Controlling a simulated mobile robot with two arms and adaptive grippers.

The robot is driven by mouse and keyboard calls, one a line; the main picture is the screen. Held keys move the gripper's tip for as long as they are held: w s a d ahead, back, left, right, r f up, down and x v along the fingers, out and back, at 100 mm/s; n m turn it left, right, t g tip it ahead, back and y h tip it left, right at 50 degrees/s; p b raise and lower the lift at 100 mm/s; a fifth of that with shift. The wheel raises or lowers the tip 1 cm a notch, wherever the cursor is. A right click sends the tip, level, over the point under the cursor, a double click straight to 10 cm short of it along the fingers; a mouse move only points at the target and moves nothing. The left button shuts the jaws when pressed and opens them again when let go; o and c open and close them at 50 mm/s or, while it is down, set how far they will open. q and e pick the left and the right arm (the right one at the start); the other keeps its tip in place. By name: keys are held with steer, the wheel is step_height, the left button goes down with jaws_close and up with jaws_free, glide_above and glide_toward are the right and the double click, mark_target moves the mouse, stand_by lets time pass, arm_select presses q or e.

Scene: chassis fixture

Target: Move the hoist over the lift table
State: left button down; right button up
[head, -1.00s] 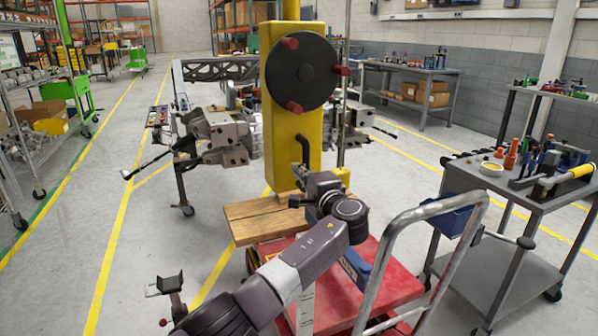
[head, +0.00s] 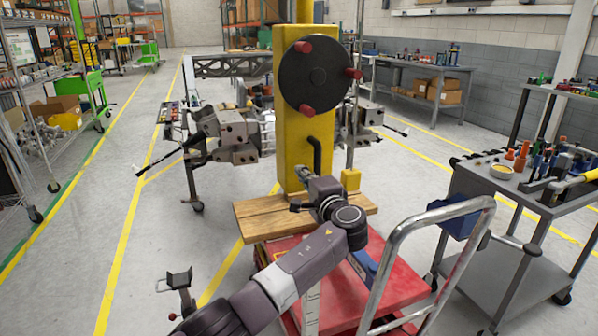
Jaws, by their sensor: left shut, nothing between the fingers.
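The hoist appears to be the tall yellow column (head: 291,138) with a black disc (head: 317,76) bearing red knobs and a bent black handle (head: 315,153) below it. The lift table (head: 340,297) is red, with a wooden board (head: 262,215) on top and a curved metal push handle (head: 408,238). The column's foot is at the board's far side; I cannot tell whether it rests there. My left arm reaches over the lift table. My left gripper (head: 306,181) is shut and empty by the handle's lower end, partly hidden by its wrist. My right gripper is out of view.
Behind the column, a wheeled stand carries metal hub assemblies (head: 232,135). A grey tool cart (head: 530,200) stands close on the right. A small dark bracket (head: 179,278) stands at lower left. Floor with yellow lines is clear on the left.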

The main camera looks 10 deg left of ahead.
arm_select(q)
steer(key=shift+s+a+p, duration=0.25)
steer(key=shift+a+p, duration=0.05)
steer(key=shift+a, duration=0.2)
steer(key=p+v, duration=0.4)
steer(key=v, duration=0.5)
steer(key=shift+p, duration=0.4)
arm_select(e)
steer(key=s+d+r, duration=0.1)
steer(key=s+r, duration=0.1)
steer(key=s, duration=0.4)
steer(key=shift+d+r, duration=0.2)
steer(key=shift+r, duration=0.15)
arm_select(q)
steer(key=shift+d, duration=0.15)
